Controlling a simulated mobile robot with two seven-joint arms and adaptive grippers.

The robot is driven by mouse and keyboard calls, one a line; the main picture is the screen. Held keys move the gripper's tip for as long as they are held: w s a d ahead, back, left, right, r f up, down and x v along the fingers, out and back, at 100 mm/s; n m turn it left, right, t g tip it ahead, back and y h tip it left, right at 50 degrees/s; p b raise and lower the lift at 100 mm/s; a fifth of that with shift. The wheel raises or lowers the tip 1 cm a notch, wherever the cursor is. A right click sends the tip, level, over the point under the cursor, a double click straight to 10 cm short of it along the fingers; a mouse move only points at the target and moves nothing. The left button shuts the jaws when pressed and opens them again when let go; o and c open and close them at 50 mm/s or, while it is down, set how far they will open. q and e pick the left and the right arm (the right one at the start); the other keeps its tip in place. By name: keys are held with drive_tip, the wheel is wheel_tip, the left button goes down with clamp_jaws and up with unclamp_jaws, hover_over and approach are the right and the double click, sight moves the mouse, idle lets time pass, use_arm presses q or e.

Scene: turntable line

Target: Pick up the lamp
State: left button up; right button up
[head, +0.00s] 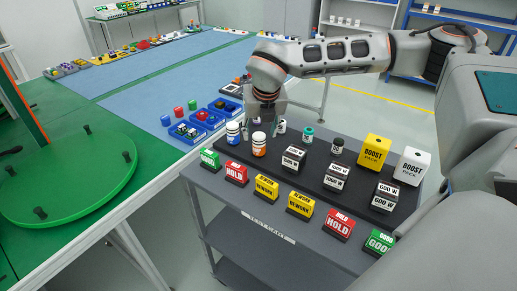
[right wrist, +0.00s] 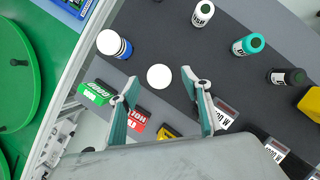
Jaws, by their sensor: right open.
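No label picks out the lamp. A short cylinder with a white top and an orange band (head: 259,146) stands upright on the dark cart top. In the right wrist view it shows as a plain white disc (right wrist: 159,77). My right gripper (head: 261,127) is above it and points down. In the right wrist view the fingers of this gripper (right wrist: 160,80) are spread, one on each side of the disc, with nothing held. Contact cannot be told. A similar white cylinder with a blue band (head: 233,133) stands just left of it. My left gripper is in neither view.
Small bottles, one with a teal cap (head: 308,135), stand behind and right on the dark mat (head: 318,157). Labelled blocks, including a red HOLD block (head: 236,173), line the front. Yellow (head: 374,153) and white boost packs stand right. A green turntable (head: 65,175) is left.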

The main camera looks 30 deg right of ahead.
sight(259, 135)
drive_tip(key=x, duration=0.2)
drive_tip(key=shift+f, duration=0.4)
drive_tip(key=shift+w+d+f, duration=0.1)
drive_tip(key=shift+w+f, duration=0.2)
drive_tip(key=shift+f, duration=0.25)
drive_tip(key=c, duration=1.3)
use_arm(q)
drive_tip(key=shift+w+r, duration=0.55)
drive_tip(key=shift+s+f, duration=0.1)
use_arm(e)
drive_tip(key=shift+r, duration=0.15)
drive_tip(key=shift+r, duration=0.2)
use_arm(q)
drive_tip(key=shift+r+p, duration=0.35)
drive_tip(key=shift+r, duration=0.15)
use_arm(e)
wheel_tip(259, 135, up, 19)
drive_tip(key=shift+r, duration=0.2)
